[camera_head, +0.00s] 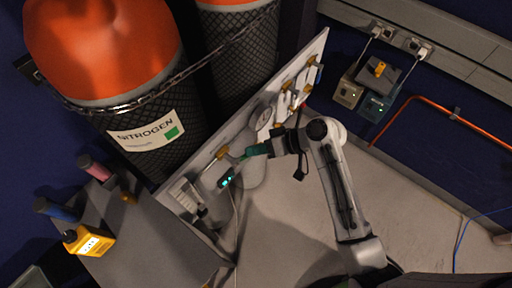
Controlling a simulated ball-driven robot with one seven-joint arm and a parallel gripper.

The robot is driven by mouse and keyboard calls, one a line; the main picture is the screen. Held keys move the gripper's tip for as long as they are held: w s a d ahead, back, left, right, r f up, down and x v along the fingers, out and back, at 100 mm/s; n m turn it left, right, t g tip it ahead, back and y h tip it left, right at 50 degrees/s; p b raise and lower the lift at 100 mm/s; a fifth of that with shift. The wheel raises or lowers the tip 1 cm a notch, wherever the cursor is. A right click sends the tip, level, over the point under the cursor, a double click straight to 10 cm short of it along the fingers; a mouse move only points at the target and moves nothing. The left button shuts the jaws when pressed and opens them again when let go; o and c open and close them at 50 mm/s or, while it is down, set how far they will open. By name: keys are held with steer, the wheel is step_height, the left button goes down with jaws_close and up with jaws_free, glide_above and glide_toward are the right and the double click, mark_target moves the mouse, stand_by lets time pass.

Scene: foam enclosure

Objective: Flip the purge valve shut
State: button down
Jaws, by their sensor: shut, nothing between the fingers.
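A pale panel (318,50) runs diagonally beside the gas cylinders and carries several brass-and-white fittings. One brass fitting (221,153) sits on the lower-left half of the panel; it may be the purge valve, but no label can be read. My gripper (250,152) reaches in from the right, with its green fingers pointing left toward this fitting. It is shut and empty. I cannot tell whether it touches the fitting. My wrist and gripper hide part of the panel. The lever position is too small to tell.
Orange-topped nitrogen cylinders (105,45), chained, stand behind the panel. A round gauge (265,118) and more fittings (285,100) lie up along it. Small devices (375,80) sit at upper right. Floor at right is mostly clear.

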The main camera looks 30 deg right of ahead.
steer(key=shift+f, duration=0.15)
steer(key=a+f+m+y+b, duration=0.1)
steer(key=y, duration=0.1)
steer(key=a+f+m+y+b, duration=0.1)
steer(key=f+m+y, duration=0.1)
steer(key=s+f+m+y+b, duration=0.1)
steer(key=y, duration=0.1)
steer(key=shift+a+f+m+b, duration=0.3)
steer(key=shift+a+m+b, duration=0.1)
steer(key=shift+a+f, duration=0.1)
stand_by(0.8)
